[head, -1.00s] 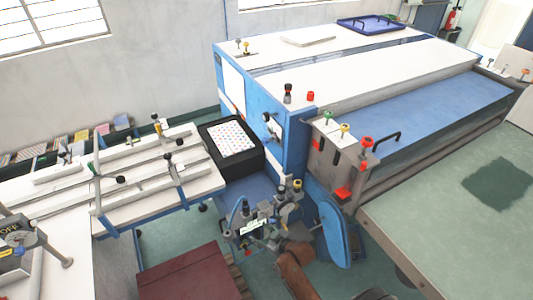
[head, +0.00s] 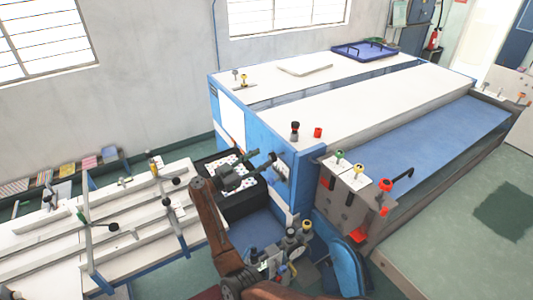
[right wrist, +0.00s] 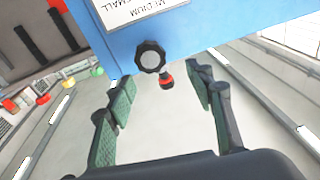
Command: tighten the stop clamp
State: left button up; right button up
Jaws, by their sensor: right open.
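A black lobed knob (right wrist: 150,57) sits on the blue side of the machine, below an upside-down label reading MEDIUM and SMALL. A small red-and-black handle (right wrist: 166,80) shows just beside it. I cannot tell for sure which of these belongs to the stop clamp. My right gripper (right wrist: 164,98) is open and empty, its green-padded fingers spread to either side of the handle, with no contact visible. In the head view the right gripper (head: 248,170) is at the blue machine's left end, partly covering the knob area. My left gripper is out of view.
The blue and white machine (head: 380,95) fills the centre and right. A black tray (head: 245,205) with a patterned sheet lies under my right gripper. A white bench (head: 50,240) with rails and clamps stands left. Gauges (head: 290,250) stand low in front.

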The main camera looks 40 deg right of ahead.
aim_at(271, 158)
jog(key=shift+g+y, duration=0.6)
jog(key=shift+y, duration=0.1)
jog(key=d, duration=0.1)
jog(key=d+p, duration=0.1)
jog(key=d, duration=0.1)
jog(key=s+d+f, duration=0.1)
jog(key=d, duration=0.1)
jog(key=shift+d, duration=0.3)
jog(key=shift+d+f, duration=0.1)
jog(key=shift+d, duration=0.15)
jog(key=shift+c, duration=0.6)
jog(key=c, duration=1.1)
